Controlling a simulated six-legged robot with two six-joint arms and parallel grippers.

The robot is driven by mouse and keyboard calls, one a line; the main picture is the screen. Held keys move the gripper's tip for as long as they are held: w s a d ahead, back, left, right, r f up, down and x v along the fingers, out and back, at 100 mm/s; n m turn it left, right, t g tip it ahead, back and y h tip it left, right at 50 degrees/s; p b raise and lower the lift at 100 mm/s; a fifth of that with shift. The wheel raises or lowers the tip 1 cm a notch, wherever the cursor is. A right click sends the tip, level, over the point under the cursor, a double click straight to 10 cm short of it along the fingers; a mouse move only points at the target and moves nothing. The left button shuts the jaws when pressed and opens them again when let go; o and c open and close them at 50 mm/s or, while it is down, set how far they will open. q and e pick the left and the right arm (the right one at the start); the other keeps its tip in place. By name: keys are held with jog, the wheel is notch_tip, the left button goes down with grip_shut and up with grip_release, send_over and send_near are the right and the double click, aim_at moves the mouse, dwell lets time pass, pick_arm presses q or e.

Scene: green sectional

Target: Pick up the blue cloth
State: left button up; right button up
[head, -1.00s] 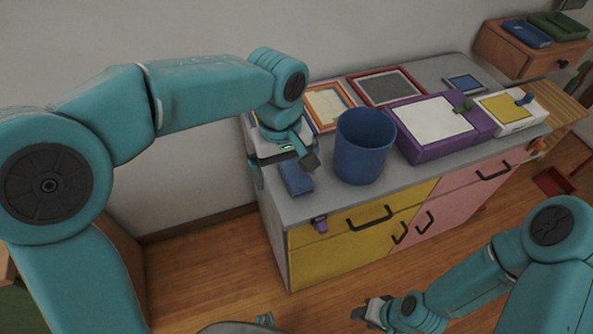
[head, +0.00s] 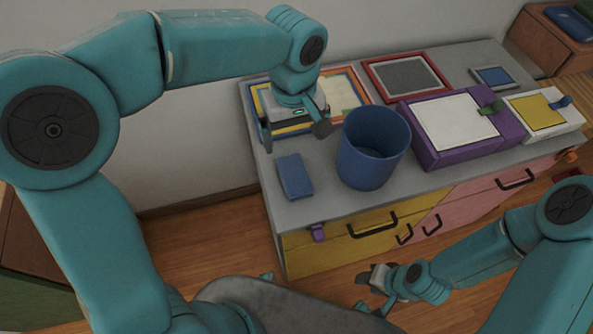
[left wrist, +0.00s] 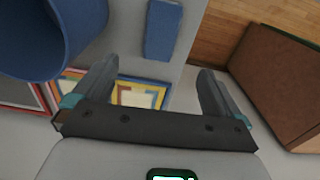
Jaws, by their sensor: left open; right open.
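The blue cloth (head: 295,176) is a small folded block lying flat on the grey cabinet top (head: 330,194), near its left front corner. It also shows in the left wrist view (left wrist: 162,30), at the top and beyond my fingertips. My left gripper (head: 293,132) is open and empty above the cabinet top, behind the cloth and apart from it. In the left wrist view its two fingers (left wrist: 150,82) stand wide apart. My right gripper (head: 372,292) is open and empty, low in front of the cabinet and far from the cloth.
A blue bin (head: 372,150) stands just right of the cloth. Behind are coloured frames, including a red one (head: 406,76). A purple box (head: 458,129) and a white box (head: 541,115) stand to the right. A brown box-like piece (left wrist: 275,85) shows in the left wrist view.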

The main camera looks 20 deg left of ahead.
aim_at(295, 173)
pick_arm(q)
jog(key=f, duration=0.8)
jog(key=f+b, duration=0.1)
jog(key=f, duration=0.4)
jog(key=shift+s+d, duration=0.1)
jog(key=shift+s, duration=0.15)
jog(key=shift+c, duration=0.3)
jog(key=c, duration=1)
